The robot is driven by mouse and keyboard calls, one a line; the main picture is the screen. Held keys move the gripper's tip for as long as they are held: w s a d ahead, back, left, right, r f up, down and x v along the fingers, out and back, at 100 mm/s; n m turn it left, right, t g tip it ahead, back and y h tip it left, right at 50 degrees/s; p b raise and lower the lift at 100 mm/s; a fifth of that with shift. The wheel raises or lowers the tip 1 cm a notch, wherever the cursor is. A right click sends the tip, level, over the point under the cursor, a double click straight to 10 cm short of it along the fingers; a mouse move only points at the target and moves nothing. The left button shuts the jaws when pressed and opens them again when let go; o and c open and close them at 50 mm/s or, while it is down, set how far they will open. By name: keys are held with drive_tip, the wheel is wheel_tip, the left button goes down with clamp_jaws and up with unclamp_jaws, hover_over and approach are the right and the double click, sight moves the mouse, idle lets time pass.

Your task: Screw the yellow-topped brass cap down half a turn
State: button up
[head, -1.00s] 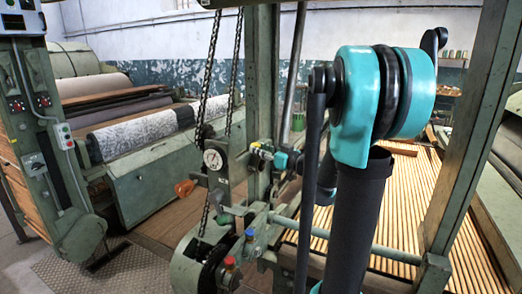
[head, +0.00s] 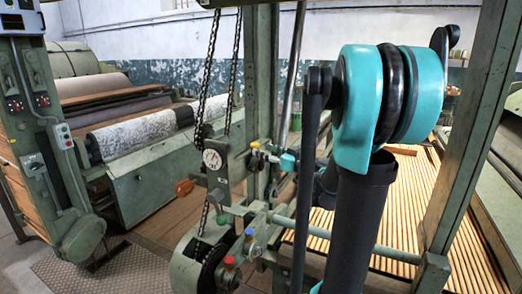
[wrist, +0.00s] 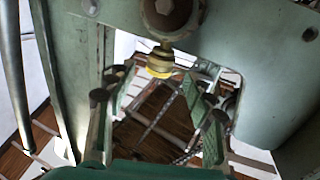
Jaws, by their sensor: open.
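The cap appears near the gap between the fingertips, toward the upper side, and nothing is gripped. I cannot tell whether a finger touches it. In the head view my gripper (head: 277,158) is small, just right of the cap and partly hidden by my arm.
A pressure gauge (head: 212,159) and an orange handle (head: 184,187) are left of the cap. Red-topped (head: 229,262) and blue-topped (head: 249,233) fittings sit lower. Chains (head: 205,85) hang nearby. A green post (head: 262,80) stands close behind the cap.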

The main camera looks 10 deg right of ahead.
drive_tip(key=v, duration=0.9)
